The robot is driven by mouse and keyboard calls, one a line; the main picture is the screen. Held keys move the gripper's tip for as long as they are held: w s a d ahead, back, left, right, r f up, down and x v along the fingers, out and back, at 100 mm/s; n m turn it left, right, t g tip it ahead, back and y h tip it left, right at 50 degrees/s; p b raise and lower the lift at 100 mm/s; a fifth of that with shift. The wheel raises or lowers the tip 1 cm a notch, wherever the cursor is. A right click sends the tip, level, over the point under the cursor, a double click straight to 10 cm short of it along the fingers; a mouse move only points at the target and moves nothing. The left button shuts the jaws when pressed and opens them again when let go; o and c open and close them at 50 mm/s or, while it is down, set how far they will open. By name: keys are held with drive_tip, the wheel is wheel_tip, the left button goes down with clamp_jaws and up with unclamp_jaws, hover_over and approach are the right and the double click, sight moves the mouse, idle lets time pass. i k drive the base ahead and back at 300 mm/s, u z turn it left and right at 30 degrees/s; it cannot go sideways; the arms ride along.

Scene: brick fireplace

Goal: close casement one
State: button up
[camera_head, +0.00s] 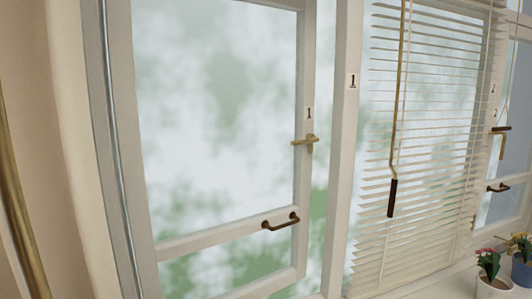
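Casement one (305,70) is a cream-framed glazed sash marked "1" on its right stile. It stands ajar, with a strip of the blurred green and white outside showing between that stile and the post (345,140), also marked "1". A brass lever handle (309,143) is on the stile, its lever roughly level. A dark bronze pull (281,222) is on the sash's lower rail. My gripper is not in view.
A lowered slatted blind (420,130) covers the window to the right, with a dark-gripped wand (392,198) hanging before it. Casement two (511,115) is at the far right. A flowerpot (494,287) and a blue pot (522,271) stand on the sill.

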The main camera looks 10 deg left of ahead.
sight(147, 253)
drive_tip(key=u, duration=1.4)
drive_tip(key=k, duration=0.8)
drive_tip(key=z, duration=0.7)
drive_tip(key=i, duration=1)
